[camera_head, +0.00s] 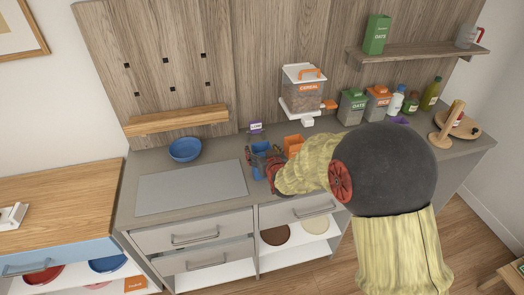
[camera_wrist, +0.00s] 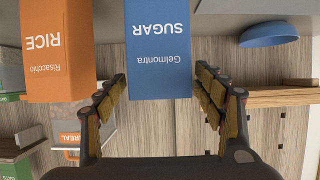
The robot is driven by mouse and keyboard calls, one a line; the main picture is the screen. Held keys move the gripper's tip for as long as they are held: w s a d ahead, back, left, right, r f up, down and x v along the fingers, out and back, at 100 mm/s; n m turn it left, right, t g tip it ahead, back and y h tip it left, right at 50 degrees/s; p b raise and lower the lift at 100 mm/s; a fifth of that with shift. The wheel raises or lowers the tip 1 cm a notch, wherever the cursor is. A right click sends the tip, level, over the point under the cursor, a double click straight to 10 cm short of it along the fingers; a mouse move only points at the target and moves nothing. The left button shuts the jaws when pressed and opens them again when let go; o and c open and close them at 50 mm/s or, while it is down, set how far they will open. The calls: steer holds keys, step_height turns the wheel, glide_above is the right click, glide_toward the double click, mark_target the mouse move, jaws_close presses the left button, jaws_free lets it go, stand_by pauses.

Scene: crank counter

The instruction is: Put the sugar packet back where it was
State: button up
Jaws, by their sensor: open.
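The blue sugar packet (camera_head: 260,158) stands on the counter, left of the orange rice packet (camera_head: 292,145); my gripper partly covers it in the head view. In the wrist view, which is upside down, the sugar packet (camera_wrist: 160,50) shows its printed face, with the rice packet (camera_wrist: 58,50) beside it. My gripper (camera_head: 272,166) is open, with one finger on each side of the sugar packet's upper part. In the wrist view my gripper (camera_wrist: 161,80) shows narrow gaps or light contact at the packet's sides; I cannot tell which.
A blue bowl (camera_head: 185,149) and a grey mat (camera_head: 190,187) lie to the left. Canisters and bottles (camera_head: 397,101) stand at the right. The mat is clear.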

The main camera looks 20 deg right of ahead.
steer(key=s+r+g, duration=0.2)
steer(key=s+r, duration=0.3)
steer(key=s, duration=0.8)
steer(key=s+r+g+p, duration=0.1)
steer(key=s+r+g, duration=0.2)
steer(key=s, duration=1.1)
steer(key=s+r+g, duration=0.2)
steer(key=s+r, duration=0.6)
steer(key=s, duration=0.5)
steer(key=shift+s+r+g+p, duration=0.15)
steer(key=shift+r+g+p, duration=0.05)
steer(key=shift+g+p, duration=0.2)
